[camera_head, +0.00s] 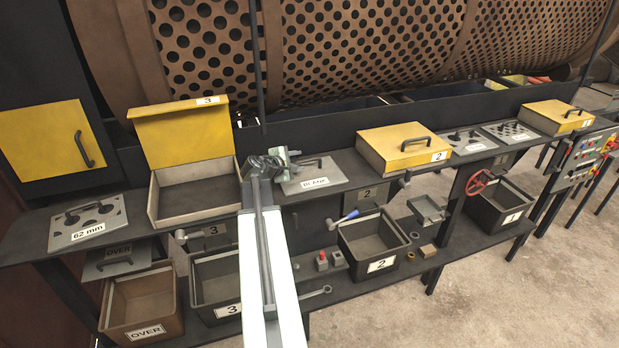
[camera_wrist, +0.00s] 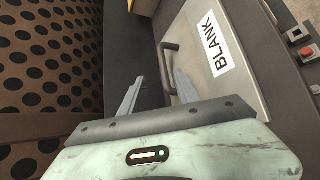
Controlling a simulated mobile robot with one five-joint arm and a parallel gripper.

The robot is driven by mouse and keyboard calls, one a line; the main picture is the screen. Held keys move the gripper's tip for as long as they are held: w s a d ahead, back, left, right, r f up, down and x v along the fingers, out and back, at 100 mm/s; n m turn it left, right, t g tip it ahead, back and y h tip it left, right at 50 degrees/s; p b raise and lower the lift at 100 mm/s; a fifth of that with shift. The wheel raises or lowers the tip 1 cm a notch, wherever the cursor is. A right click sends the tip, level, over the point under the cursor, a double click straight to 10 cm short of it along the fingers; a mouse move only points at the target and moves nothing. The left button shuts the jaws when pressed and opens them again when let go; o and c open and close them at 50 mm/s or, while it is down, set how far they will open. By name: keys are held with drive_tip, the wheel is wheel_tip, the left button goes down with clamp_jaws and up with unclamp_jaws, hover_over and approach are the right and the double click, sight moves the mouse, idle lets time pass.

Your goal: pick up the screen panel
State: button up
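A grey flat panel labelled BLANK (camera_head: 315,176) lies on the dark shelf right of the open box 3, with a dark bar handle on it. My gripper (camera_head: 284,160) is at the panel's left end in the head view. In the wrist view my gripper (camera_wrist: 155,93) is open with two separated fingers. The BLANK panel (camera_wrist: 240,85) fills the upper right there, and its handle (camera_wrist: 168,62) shows near the right finger. Nothing is between the fingers that I can see gripped. Another grey panel with holes, labelled 62 mm (camera_head: 88,222), lies at the far left.
The perforated drum (camera_head: 370,45) stands behind the shelf. The open yellow-lidded box 3 (camera_head: 185,125) is left of my gripper, and the closed yellow box 2 (camera_head: 405,145) is to the right. More panels (camera_head: 468,143) lie beyond it. Bins, such as bin 2 (camera_head: 375,240), stand below.

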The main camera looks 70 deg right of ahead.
sight(307, 161)
drive_tip(key=b+x, duration=0.1)
drive_tip(key=x, duration=0.1)
drive_tip(key=b+x, duration=0.1)
drive_tip(key=x, duration=0.2)
drive_tip(key=b+x, duration=0.1)
drive_tip(key=x, duration=0.1)
drive_tip(key=shift+s+d+f, duration=0.2)
drive_tip(key=shift+s+f, duration=0.15)
drive_tip(key=shift+f, duration=0.1)
drive_tip(key=shift+a+r, duration=0.1)
drive_tip(key=shift+a, duration=0.05)
drive_tip(key=shift+c, duration=0.9)
clamp_jaws()
